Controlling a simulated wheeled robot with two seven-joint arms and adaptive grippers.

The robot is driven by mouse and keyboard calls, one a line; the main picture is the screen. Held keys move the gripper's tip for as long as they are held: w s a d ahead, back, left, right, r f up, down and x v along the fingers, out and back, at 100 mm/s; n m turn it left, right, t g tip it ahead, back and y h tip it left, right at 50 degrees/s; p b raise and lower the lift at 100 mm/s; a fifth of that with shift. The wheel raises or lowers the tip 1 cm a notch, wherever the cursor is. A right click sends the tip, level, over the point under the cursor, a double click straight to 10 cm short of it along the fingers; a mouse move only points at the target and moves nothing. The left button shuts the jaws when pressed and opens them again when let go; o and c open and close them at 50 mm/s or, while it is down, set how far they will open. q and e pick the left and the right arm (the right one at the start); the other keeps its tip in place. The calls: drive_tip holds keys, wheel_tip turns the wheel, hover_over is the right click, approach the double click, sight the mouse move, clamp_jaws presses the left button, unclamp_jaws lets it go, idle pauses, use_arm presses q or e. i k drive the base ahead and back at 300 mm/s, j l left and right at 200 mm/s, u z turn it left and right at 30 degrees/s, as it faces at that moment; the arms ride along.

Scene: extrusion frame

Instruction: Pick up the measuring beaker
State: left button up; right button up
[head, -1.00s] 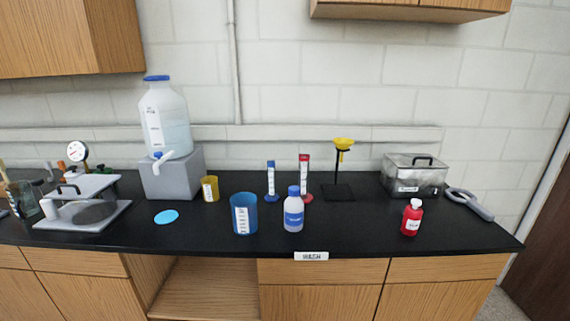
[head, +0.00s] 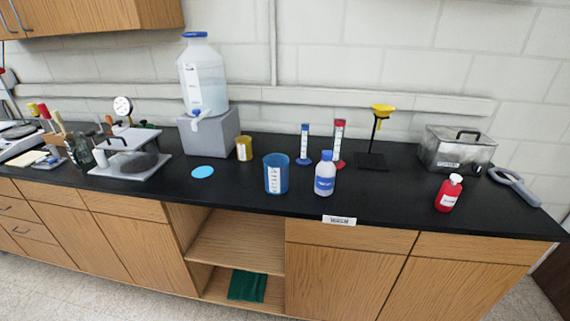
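A blue beaker (head: 276,174) with a white graduated label stands upright near the front of the black counter, left of the white bottle with a blue cap (head: 325,174). A smaller yellow beaker (head: 244,148) with a white label stands behind it to the left, in front of the grey block's right side. I cannot tell from the picture alone which of the two is the measuring beaker. Neither of my grippers shows in the head view, and nothing touches either beaker.
A large water jug (head: 203,80) stands on a grey block (head: 209,134). A light blue disc (head: 202,172) lies on the counter (head: 230,198). Two cylinders, blue (head: 304,145) and red (head: 338,143), a yellow funnel stand (head: 381,112), a red bottle (head: 448,193) and a metal bath (head: 458,150) stand rightward.

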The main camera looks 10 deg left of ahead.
sight(276, 174)
drive_tip(key=i+l+u, duration=0.45)
drive_tip(key=l, duration=0.2)
drive_tip(key=l+u, duration=0.2)
drive_tip(key=i+l, duration=0.05)
drive_tip(key=l, duration=0.05)
